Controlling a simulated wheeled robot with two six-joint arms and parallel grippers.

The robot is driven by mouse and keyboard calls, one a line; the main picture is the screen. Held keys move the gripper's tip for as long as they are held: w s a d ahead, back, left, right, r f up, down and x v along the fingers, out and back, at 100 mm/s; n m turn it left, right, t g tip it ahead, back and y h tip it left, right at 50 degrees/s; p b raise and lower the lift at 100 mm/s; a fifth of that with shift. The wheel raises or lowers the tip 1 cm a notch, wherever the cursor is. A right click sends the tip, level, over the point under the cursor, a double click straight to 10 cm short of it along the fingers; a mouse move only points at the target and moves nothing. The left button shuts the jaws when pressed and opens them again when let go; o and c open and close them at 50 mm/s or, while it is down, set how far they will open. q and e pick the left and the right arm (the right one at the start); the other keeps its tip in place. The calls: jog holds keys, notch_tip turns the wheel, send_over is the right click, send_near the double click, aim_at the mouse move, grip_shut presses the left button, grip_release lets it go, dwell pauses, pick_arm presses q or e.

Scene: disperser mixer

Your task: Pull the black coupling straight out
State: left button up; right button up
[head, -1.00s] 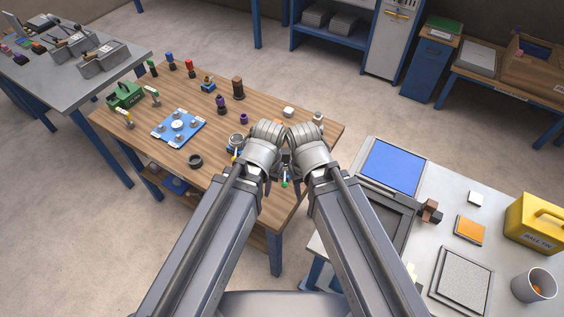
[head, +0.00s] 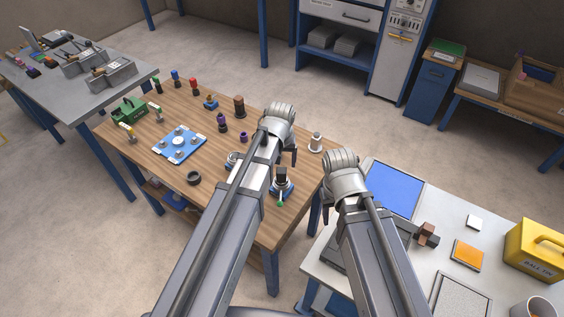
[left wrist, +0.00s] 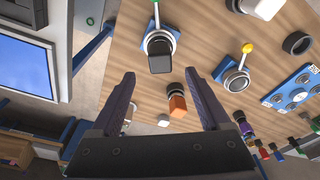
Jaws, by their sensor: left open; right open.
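The black coupling (head: 282,174) stands upright in a round metal holder (head: 283,189) with a green-tipped lever (head: 280,203), near the wooden table's front right. In the left wrist view the black coupling (left wrist: 160,58) sits in its ring just beyond the fingertips. My left gripper (head: 293,156) is open and empty, above and behind the coupling in the head view; its fingers (left wrist: 160,77) are apart from it. My right gripper (head: 325,197) is open, off the table's right edge, its fingers mostly hidden by its wrist.
A second holder with a yellow-tipped lever (left wrist: 236,80) stands beside it, partly hidden by my left arm in the head view. An orange-and-dark piece (left wrist: 177,104) shows between the left fingers. A grey flanged post (head: 316,143) and a black ring (head: 193,178) stand on the table.

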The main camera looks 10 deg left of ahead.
aim_at(281, 170)
pick_arm(q)
jog(key=f+b, duration=0.3)
jog(key=f, duration=0.1)
jog(key=w+f+b, duration=0.1)
jog(key=f+b, duration=0.1)
jog(key=shift+a+f+b, duration=0.1)
jog(key=shift+f+b, duration=0.15)
jog(key=shift+b, duration=0.1)
pick_arm(e)
notch_tip(281, 170, down, 6)
jog(key=shift+f, duration=0.2)
pick_arm(q)
jog(key=shift+r, duration=0.1)
grip_shut()
jog(key=c, duration=0.7)
grip_release()
grip_shut()
jog(key=shift+r, duration=0.15)
pick_arm(e)
jog(key=shift+r, duration=0.2)
pick_arm(q)
jog(key=shift+r+p, duration=2.85)
jog(key=shift+p, duration=0.25)
pick_arm(e)
jog(key=shift+r, duration=2.85)
